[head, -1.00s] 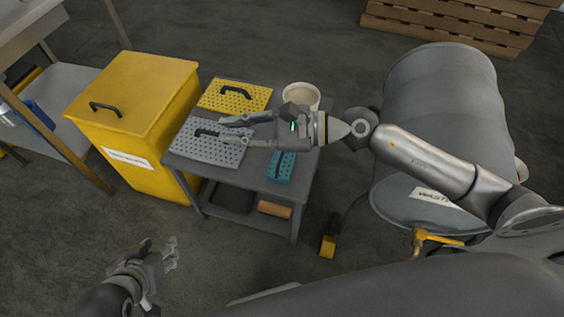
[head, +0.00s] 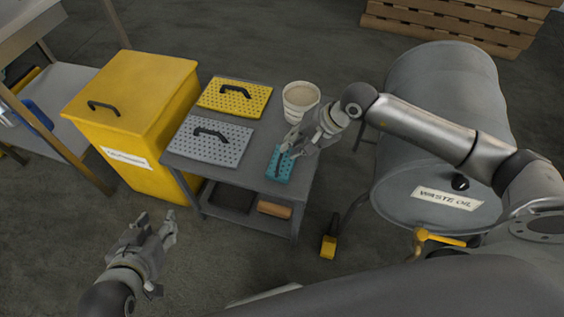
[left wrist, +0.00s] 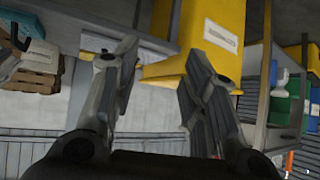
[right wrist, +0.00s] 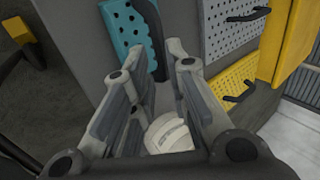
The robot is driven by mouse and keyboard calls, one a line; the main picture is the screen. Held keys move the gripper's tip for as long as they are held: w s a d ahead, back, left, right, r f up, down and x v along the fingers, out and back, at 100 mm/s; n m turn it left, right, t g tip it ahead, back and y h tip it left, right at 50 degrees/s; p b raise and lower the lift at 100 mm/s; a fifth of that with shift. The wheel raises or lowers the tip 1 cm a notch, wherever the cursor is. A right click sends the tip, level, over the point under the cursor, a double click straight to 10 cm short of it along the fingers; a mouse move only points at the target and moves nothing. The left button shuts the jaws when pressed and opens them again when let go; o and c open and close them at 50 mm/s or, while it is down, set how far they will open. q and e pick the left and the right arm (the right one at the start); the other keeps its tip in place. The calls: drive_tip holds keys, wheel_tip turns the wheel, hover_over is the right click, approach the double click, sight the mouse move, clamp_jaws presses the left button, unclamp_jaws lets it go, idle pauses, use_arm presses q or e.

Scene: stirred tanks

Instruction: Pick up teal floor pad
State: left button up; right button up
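The teal floor pad (head: 283,174), a small perforated plate with a dark handle, lies at the front right of the grey cart's top. My right gripper (head: 290,148) is over its far end and hides part of it. In the right wrist view the pad (right wrist: 127,26) and its black handle (right wrist: 153,38) are just beyond the fingertips. The fingers there are apart, with a gap between them; I cannot tell whether they touch the handle. My left gripper (head: 170,232) is open and empty over the floor, left of the cart; its parted fingers show in the left wrist view (left wrist: 155,68).
The cart top (head: 250,178) also holds a grey pad (head: 225,148), a yellow pad (head: 220,101) and a white bucket (head: 298,103) close to the right gripper. A yellow bin (head: 150,85) stands left.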

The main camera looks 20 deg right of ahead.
drive_tip(key=x, duration=0.2)
drive_tip(key=b+x, duration=0.1)
drive_tip(key=x, duration=0.1)
drive_tip(key=shift+s+a+f, duration=0.1)
drive_tip(key=shift+s+a, duration=0.15)
drive_tip(key=shift+a, duration=0.05)
drive_tip(key=shift+w+a+f, duration=0.1)
drive_tip(key=shift+a+f, duration=0.05)
drive_tip(key=shift+f, duration=0.15)
use_arm(q)
drive_tip(key=shift+w+d+r+t+h, duration=0.15)
drive_tip(key=shift+w+d+r+t, duration=0.1)
drive_tip(key=shift+w+r+t, duration=0.35)
drive_tip(key=shift+w+d+r+t+h, duration=0.25)
drive_tip(key=shift+w+r+t, duration=0.15)
drive_tip(key=shift+w+r, duration=0.25)
drive_tip(key=shift+w+d+r+t+h, duration=0.1)
drive_tip(key=shift+w+d+r+t, duration=0.15)
drive_tip(key=shift+w+r+t, duration=0.35)
use_arm(e)
clamp_jaws()
